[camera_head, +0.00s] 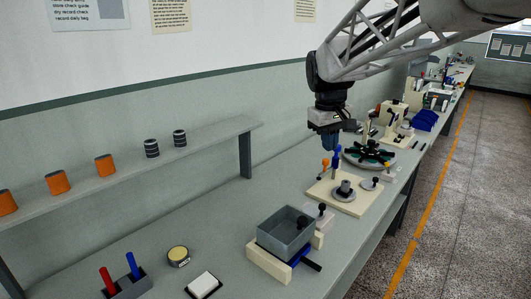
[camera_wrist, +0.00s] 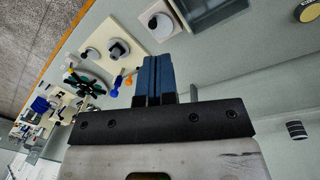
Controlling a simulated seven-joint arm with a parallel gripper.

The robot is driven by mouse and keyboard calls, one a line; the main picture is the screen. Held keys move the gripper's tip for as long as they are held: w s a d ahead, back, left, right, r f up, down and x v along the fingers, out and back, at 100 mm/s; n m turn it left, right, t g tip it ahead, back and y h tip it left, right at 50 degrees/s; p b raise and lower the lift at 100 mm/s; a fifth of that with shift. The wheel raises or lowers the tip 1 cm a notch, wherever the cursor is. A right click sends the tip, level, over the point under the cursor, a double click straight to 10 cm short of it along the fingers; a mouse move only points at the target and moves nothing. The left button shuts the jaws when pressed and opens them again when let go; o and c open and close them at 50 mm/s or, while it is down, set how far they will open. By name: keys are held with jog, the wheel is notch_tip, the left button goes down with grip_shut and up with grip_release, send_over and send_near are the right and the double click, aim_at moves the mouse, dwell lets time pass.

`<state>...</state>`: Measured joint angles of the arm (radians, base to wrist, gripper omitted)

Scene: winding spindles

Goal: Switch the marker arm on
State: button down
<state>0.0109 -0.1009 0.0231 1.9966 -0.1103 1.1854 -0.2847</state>
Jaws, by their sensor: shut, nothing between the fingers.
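The marker arm cannot be told apart for certain. A beige board (camera_head: 350,207) on the bench carries a grey spindle (camera_head: 344,190), and by its far left edge stand small levers, one with an orange knob (camera_head: 325,163) and one with a blue knob (camera_head: 337,150). My gripper (camera_head: 329,147) is above these levers, blue fingers pointing down, shut and empty. In the wrist view the shut fingers (camera_wrist: 154,62) appear beside the board (camera_wrist: 129,20), with the orange knob (camera_wrist: 128,81) and blue knob (camera_wrist: 114,93) to their left. Contact with either is not visible.
A dark turntable (camera_head: 370,154) stands behind the board, and a block with a yellow knob (camera_head: 388,172) to its right. A grey bin (camera_head: 286,236) stands in front. A shelf (camera_head: 130,178) with spools runs along the wall. The bench's left middle is clear.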

jog(key=w+d+f+n+g, duration=0.1)
jog(key=w+f, duration=0.3)
jog(key=w, duration=1.1)
jog(key=w+d+f+n+g+h, duration=0.1)
jog(key=w+f, duration=0.4)
jog(key=w, duration=1)
jog(key=w+d+f+n+g+h, duration=0.1)
jog(key=w+f+n, duration=0.2)
jog(key=w, duration=1.2)
notch_tip(320, 180, down, 2)
jog(key=shift+w+d+f+g, duration=0.1)
jog(key=shift+w+d+g, duration=0.05)
jog(key=shift+d+g, duration=0.2)
jog(key=shift+d, duration=0.1)
send_near(326, 167)
notch_tip(326, 167, down, 4)
jog(key=w+a, duration=0.1)
jog(key=w, duration=0.1)
jog(key=shift+s+d+f, duration=0.2)
jog(key=shift+s+d, duration=0.3)
jog(key=shift+s, duration=0.1)
